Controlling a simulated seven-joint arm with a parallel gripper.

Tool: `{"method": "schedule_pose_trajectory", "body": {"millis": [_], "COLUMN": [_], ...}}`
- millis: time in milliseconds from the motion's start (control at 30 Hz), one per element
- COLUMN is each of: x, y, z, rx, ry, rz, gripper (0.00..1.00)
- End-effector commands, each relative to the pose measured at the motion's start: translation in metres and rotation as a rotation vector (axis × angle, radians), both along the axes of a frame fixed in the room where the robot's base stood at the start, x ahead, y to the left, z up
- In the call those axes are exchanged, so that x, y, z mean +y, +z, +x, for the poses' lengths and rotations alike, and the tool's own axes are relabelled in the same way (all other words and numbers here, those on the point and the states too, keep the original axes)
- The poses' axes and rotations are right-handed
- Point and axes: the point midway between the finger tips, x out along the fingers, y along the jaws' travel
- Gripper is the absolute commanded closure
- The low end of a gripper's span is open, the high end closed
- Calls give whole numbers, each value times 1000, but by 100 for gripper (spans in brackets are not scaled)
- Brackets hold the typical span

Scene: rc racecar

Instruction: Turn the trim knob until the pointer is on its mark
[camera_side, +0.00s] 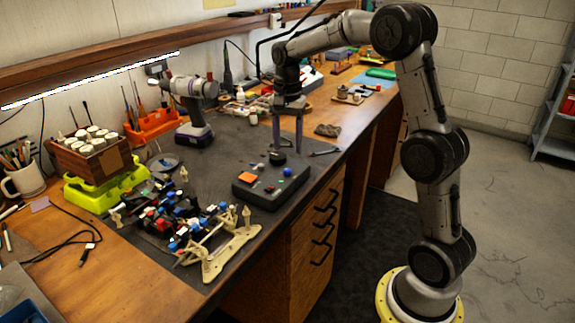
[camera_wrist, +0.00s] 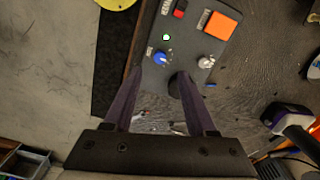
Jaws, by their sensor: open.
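A dark control box (camera_side: 270,184) stands on the bench mat, below my gripper (camera_side: 288,150). It carries a black knob (camera_side: 277,158), a blue knob (camera_side: 287,171), a silver knob (camera_side: 260,166) and an orange button (camera_side: 247,177). In the wrist view, the blue knob (camera_wrist: 161,57) has a pale line on it, and the silver knob (camera_wrist: 207,61) lies to its right. The black knob (camera_wrist: 177,84) is partly hidden by the right finger. My gripper (camera_wrist: 160,74) is open, pointing down, with nothing held.
A racecar chassis (camera_side: 190,222) with loose parts lies left of the box. A cordless drill (camera_side: 193,105) stands behind it. A wrench (camera_side: 325,152) and a brown rag (camera_side: 327,130) lie right of the box. The bench's front edge is close to the box.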

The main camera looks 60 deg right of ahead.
Motion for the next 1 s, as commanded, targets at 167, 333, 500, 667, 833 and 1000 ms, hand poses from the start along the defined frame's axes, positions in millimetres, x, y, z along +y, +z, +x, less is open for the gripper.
{"method": "schedule_pose_trajectory", "body": {"millis": [167, 333, 500, 667, 833, 1000], "x": [0, 0, 0, 0, 0, 0], "y": [-35, -59, -70, -73, -72, -72], "z": [-1, 0, 0, 0, 0, 0], "rx": [3, 2, 0, -1, -1, -1], "ry": [1, 1, 1, 1, 1, 1], "rz": [1, 0, 0, 0, 0, 0], "gripper": [44, 44, 44, 44, 45, 76]}}
